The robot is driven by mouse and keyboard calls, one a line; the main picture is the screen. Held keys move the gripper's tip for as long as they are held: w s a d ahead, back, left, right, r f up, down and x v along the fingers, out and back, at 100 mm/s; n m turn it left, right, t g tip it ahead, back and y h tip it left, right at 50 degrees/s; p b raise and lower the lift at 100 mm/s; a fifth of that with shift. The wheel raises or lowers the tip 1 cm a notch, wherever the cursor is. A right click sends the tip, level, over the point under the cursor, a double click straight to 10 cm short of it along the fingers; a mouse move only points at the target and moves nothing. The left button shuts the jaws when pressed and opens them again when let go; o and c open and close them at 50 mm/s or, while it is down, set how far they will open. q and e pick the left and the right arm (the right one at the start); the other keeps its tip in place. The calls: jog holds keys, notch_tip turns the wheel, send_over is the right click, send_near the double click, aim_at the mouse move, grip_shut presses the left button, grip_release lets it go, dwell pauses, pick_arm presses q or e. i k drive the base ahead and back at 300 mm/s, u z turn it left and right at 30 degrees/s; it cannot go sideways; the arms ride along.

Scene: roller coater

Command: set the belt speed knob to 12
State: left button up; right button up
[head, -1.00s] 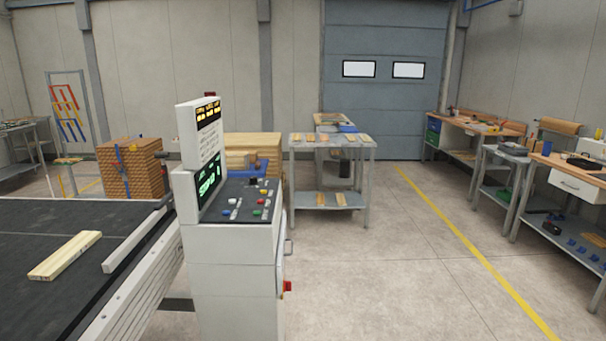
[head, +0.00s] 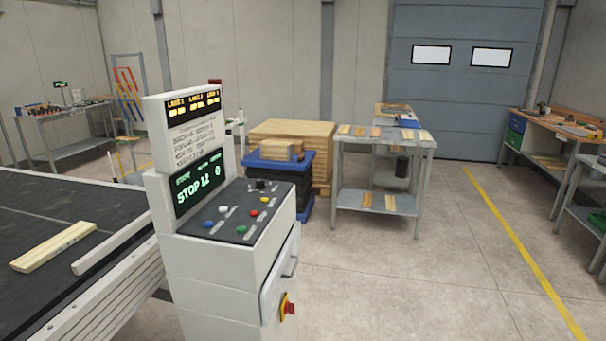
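The control console (head: 225,255) stands in the middle left of the head view, beside the conveyor. Its sloped panel (head: 225,228) carries a black knob (head: 261,185) at the far end and several coloured buttons. I cannot read the knob's pointer or scale. The green display (head: 198,187) reads "STOP 12 0" in its large line; its small labels are blurred. An upper display (head: 193,103) shows yellow figures too small to read. Neither of my grippers is in view.
The dark conveyor belt (head: 40,210) with a wooden board (head: 53,246) lies at the left. Open floor (head: 420,280) lies to the right.

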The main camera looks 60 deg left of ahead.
aim_at(260, 184)
jog(key=u, duration=0.45)
jog(key=i, duration=0.9)
jog(key=u, duration=0.8)
